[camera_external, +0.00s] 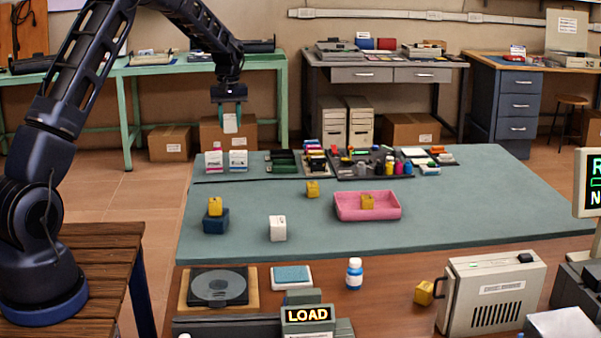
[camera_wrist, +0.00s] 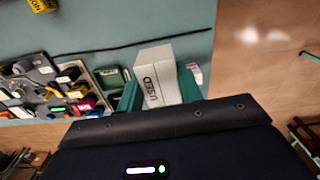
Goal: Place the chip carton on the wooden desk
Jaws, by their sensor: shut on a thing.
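My gripper (camera_external: 230,108) is shut on a small white carton (camera_external: 230,123), held in the air above the far left part of the teal mat. A wooden-topped desk (camera_external: 500,62) with blue drawers stands at the back right. The brown wooden worktop (camera_external: 385,272) under the teal mat shows at the front.
Two small cartons (camera_external: 226,161) stand at the mat's back left, beside several trays of parts. A white box (camera_external: 278,228), a pink tray (camera_external: 350,207) with a yellow cube and a blue block (camera_external: 215,221) stand on the mat. The mat's right side (camera_external: 480,205) is clear.

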